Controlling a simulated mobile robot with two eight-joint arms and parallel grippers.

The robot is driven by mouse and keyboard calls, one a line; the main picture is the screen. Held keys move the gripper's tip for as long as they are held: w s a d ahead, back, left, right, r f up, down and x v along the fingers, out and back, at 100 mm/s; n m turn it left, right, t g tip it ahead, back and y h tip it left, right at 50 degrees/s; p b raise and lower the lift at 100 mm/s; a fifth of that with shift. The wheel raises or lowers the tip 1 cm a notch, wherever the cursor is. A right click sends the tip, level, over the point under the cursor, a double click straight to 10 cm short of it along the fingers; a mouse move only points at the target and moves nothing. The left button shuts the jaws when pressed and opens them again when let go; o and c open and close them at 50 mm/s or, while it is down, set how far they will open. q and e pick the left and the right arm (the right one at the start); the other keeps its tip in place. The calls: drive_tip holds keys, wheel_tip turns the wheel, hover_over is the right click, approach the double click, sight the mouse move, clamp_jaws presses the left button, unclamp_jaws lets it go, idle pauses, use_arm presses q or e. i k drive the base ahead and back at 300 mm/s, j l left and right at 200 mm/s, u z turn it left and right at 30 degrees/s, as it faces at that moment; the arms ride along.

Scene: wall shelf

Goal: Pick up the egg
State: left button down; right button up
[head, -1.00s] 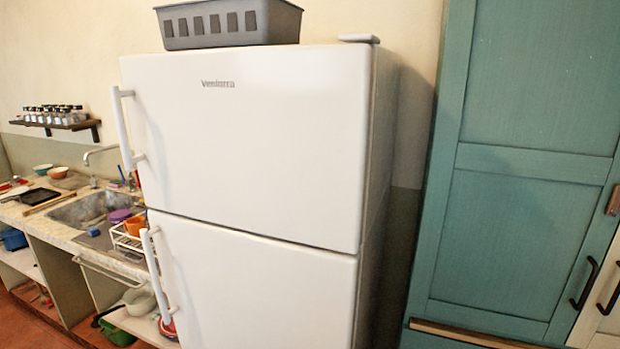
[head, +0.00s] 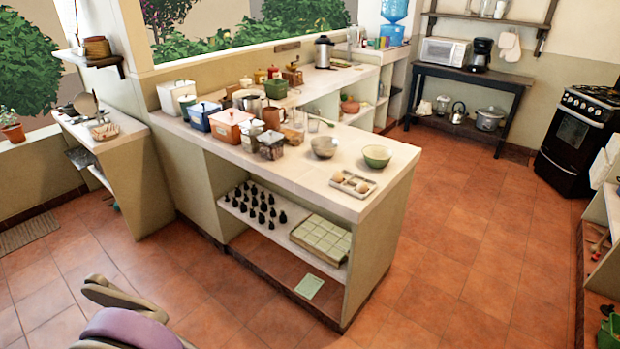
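A small pale tray (head: 350,191) lies near the right end of the white counter (head: 375,211). It holds what look like brown eggs, one egg (head: 338,177) at the left and another egg (head: 362,188) at the right. They are small in this view, so details are hard to make out. A green bowl (head: 377,157) stands just behind the tray and a grey bowl (head: 324,147) stands to its left.
Blue and red boxes (head: 231,126), jars and cups crowd the counter's left part. Shelves below hold dark bottles (head: 262,205) and a pale gridded box (head: 321,238). Open tiled floor (head: 450,260) lies to the right, before a black stove (head: 578,130).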

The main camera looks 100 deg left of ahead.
sight(337, 177)
drive_tip(key=u, duration=3.1)
